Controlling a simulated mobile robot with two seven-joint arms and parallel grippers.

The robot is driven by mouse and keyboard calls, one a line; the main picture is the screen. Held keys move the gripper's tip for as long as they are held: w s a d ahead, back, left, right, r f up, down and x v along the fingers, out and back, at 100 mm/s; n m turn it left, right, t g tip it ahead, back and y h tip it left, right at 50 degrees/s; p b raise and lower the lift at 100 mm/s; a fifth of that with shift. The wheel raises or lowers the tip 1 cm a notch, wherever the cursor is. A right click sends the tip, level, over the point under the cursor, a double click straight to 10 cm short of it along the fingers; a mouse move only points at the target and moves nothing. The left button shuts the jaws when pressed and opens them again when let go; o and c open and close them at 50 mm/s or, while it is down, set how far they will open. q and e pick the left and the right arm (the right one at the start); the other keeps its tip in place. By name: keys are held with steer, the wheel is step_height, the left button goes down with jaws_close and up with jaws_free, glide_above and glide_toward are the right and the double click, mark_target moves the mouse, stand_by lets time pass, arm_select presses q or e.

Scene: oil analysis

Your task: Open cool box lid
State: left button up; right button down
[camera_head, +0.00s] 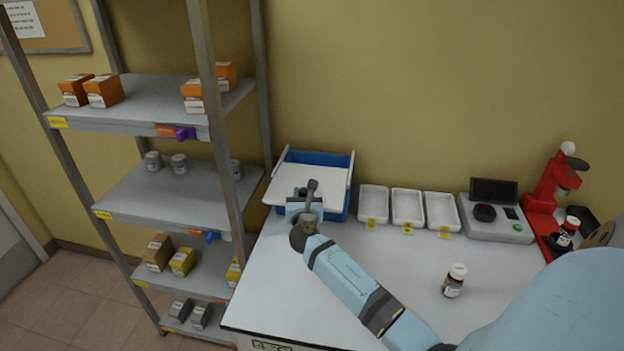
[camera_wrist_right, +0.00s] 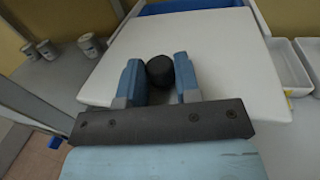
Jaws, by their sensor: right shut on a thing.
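The cool box is a blue box (camera_head: 332,158) at the back left of the white table. Its white lid (camera_head: 322,183) sits askew over it, shifted towards the front left, so the blue inside shows along the back edge. The lid also fills the middle of the right wrist view (camera_wrist_right: 225,60), with a strip of blue box behind it. My right gripper (camera_head: 308,200) is at the front part of the lid. Its two blue fingers (camera_wrist_right: 160,82) are shut on the dark round lid knob (camera_wrist_right: 160,70). My left gripper is not in view.
Several white trays (camera_head: 407,205) stand right of the cool box, then a grey instrument (camera_head: 497,228) and a red device (camera_head: 545,200). A brown bottle (camera_head: 454,281) stands near the table's front. A metal shelf (camera_head: 165,205) with boxes and jars is close on the left.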

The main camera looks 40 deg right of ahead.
steer(key=shift+s+a, duration=0.4)
steer(key=shift+a, duration=0.15)
steer(key=shift+s+a, duration=0.3)
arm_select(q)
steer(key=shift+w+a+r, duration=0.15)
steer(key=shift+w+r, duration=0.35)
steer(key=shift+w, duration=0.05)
arm_select(e)
steer(key=c, duration=0.8)
jaws_free()
arm_select(q)
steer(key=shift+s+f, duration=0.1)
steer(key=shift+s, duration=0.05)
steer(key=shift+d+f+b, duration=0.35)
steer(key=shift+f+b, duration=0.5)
steer(key=shift+b, duration=0.05)
arm_select(e)
steer(key=v, duration=1.3)
steer(key=shift+s+a, duration=0.25)
steer(key=shift+a, duration=0.05)
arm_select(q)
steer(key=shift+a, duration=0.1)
